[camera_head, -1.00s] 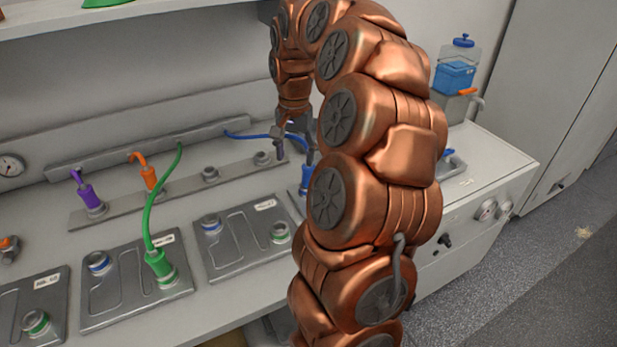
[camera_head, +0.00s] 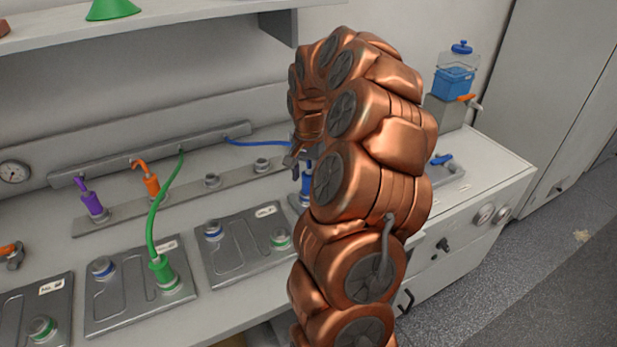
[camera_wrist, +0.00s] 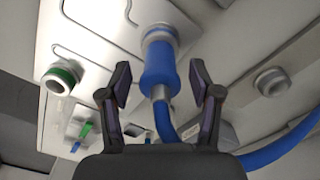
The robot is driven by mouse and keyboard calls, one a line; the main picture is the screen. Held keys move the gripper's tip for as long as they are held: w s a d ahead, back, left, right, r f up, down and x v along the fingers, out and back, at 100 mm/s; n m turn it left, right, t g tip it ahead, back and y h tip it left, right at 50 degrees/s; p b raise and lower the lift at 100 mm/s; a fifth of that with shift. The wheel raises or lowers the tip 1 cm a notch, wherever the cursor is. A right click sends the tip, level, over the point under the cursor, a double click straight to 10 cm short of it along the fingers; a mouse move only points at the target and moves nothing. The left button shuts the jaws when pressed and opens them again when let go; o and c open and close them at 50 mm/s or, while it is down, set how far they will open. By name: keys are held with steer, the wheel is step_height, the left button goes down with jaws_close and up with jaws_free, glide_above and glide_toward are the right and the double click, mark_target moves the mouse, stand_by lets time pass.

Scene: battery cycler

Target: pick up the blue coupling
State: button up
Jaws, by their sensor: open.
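The blue coupling (camera_wrist: 158,72) is in the middle of the wrist view. It sits on a round port (camera_wrist: 158,36) of a light metal plate (camera_wrist: 105,22), with the blue hose (camera_wrist: 280,146) running from its other end. My gripper (camera_wrist: 159,78) is open, with one finger on each side of the coupling and gaps visible between. In the head view the coupling (camera_head: 306,184) is partly hidden by my arm. My gripper (camera_head: 298,160) there is mostly hidden too, close to the coupling.
A green coupling (camera_head: 163,273) with its hose stands on a plate to the left. Purple (camera_head: 93,205) and orange (camera_head: 150,185) couplings sit on the rear strip, beside bare ports. A shelf (camera_head: 170,10) overhangs the back. A blue-liquid container (camera_head: 455,75) stands at the right.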

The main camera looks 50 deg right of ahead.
steer(key=shift+f, duration=0.9)
steer(key=shift+c, duration=0.3)
jaws_close()
